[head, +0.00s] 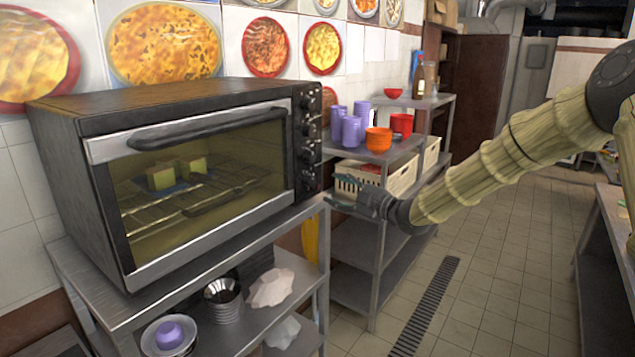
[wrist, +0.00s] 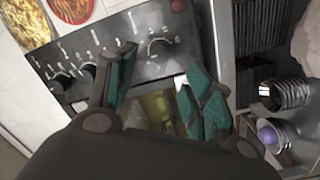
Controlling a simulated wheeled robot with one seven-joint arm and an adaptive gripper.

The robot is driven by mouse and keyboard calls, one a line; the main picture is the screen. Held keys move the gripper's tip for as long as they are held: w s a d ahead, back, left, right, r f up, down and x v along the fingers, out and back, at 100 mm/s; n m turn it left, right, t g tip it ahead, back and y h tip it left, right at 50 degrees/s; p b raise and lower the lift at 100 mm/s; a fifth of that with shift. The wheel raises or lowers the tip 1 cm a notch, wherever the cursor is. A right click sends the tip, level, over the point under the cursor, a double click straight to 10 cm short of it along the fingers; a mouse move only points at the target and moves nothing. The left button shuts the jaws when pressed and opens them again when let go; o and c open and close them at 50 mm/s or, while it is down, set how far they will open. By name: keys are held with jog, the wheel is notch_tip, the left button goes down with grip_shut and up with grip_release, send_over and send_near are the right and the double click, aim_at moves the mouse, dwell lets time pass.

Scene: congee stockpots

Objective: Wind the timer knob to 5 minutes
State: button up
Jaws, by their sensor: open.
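The black toaster oven (head: 170,170) stands on a metal shelf unit, its glass door closed. Its control panel (head: 307,150) on the right side of the front carries a column of several dark knobs. In the wrist view the panel (wrist: 115,52) shows knobs with white marks around them; one knob (wrist: 160,46) lies just beyond the gap between my fingers. I cannot read which knob is the timer or where its pointer stands. My gripper (head: 350,197) is open and empty, to the right of the panel's lower end. Its teal-padded fingers (wrist: 160,72) appear apart from the knobs.
Purple cups (head: 350,130) and orange bowls (head: 379,139) stand on a second shelf (head: 390,152) behind my gripper, with a white basket (head: 375,178) below. Metal bowls (head: 222,293) sit under the oven. The tiled floor (head: 490,250) to the right is clear.

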aim_at(313, 182)
jog(key=p+x, duration=0.2)
jog(key=x, duration=0.6)
jog(key=shift+a+f+p, duration=0.1)
jog(key=shift+p, duration=0.3)
jog(key=c, duration=1)
